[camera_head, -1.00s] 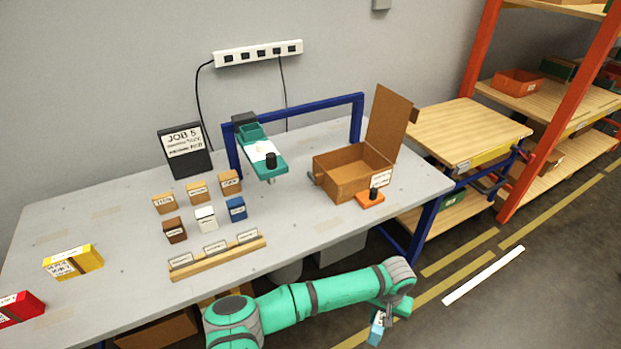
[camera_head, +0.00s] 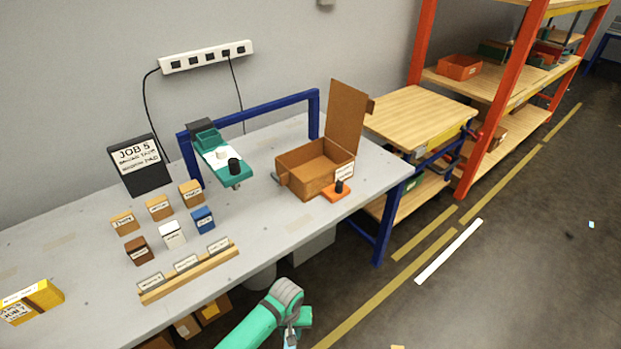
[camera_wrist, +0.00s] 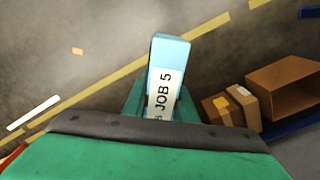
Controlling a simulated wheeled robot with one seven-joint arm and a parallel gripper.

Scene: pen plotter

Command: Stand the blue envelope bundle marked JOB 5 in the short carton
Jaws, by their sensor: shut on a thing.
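The blue envelope bundle (camera_wrist: 166,68) carries a white label reading JOB 5 in the wrist view. My gripper (camera_wrist: 163,100) is shut on it and holds it over the floor. In the head view my gripper (camera_head: 291,338) is at the bottom edge, in front of the table, and only a sliver of the bundle shows there. An open brown carton (camera_head: 302,180) with its flap raised stands on the right part of the table; its label is too small to read. I cannot tell whether it is the short carton.
The grey table (camera_head: 90,262) holds several small boxes, a wooden card rack (camera_head: 190,270), a JOB 5 sign (camera_head: 140,165), a yellow bundle (camera_head: 32,300) and an orange stamp-like block (camera_head: 336,192). Brown boxes (camera_wrist: 295,88) lie low beside the table. The floor to the right is open.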

